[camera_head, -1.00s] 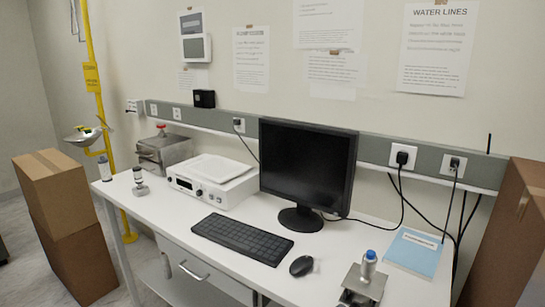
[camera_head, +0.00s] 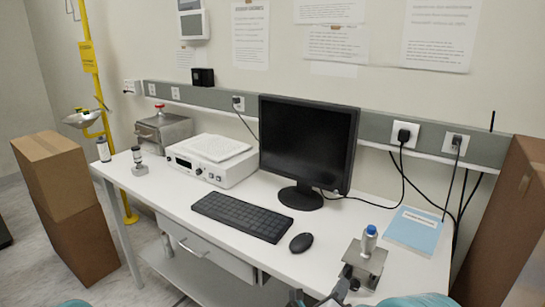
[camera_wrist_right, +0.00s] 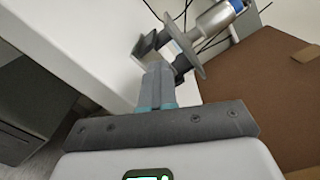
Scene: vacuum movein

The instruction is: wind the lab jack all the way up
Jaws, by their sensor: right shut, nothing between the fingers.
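The lab jack (camera_head: 366,262) stands near the front right edge of the white bench, its metal top plate low. A small vial with a blue cap (camera_head: 369,240) stands upright on the plate. In the right wrist view the jack (camera_wrist_right: 186,52) and the vial (camera_wrist_right: 216,17) show just beyond the fingers. My right gripper (camera_head: 342,288) is at the near left side of the jack; its fingers (camera_wrist_right: 156,72) are shut and empty. I cannot tell whether they touch the jack. The jack's knob is not clearly visible. My left gripper is not in view.
A mouse (camera_head: 301,243), keyboard (camera_head: 242,215) and monitor (camera_head: 307,145) stand left of the jack. A blue booklet (camera_head: 414,230) lies behind it to the right. The bench top (camera_head: 325,245) between mouse and jack is clear.

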